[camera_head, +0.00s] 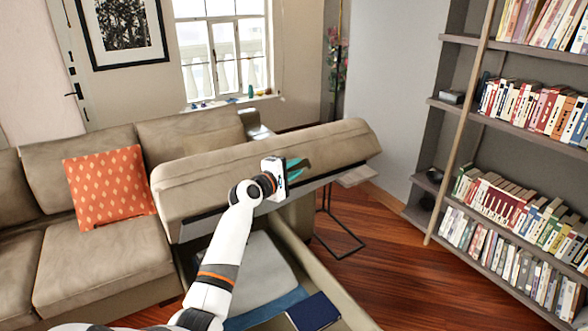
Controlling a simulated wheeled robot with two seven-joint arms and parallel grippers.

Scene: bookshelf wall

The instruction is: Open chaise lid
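The chaise lid (240,168) is a long tan cushion, raised and tilted up above the chaise box. The open storage box (318,272) below shows its inside, with a light grey cushion or pillow (258,268), blue cloth (262,310) and a dark blue flat item (313,312). My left gripper (296,170) is at the lid's lower front edge, right of its middle, apparently touching it. Its fingers look teal and are partly hidden against the lid, so their opening is unclear. My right gripper is not in view.
The tan sofa (100,262) with an orange patterned pillow (110,188) stands at left. A bookshelf (480,40) with a leaning ladder (466,115) fills the right side. A thin black-legged side table (355,178) stands behind the lid. Wooden floor (420,290) is clear between chaise and bookshelf.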

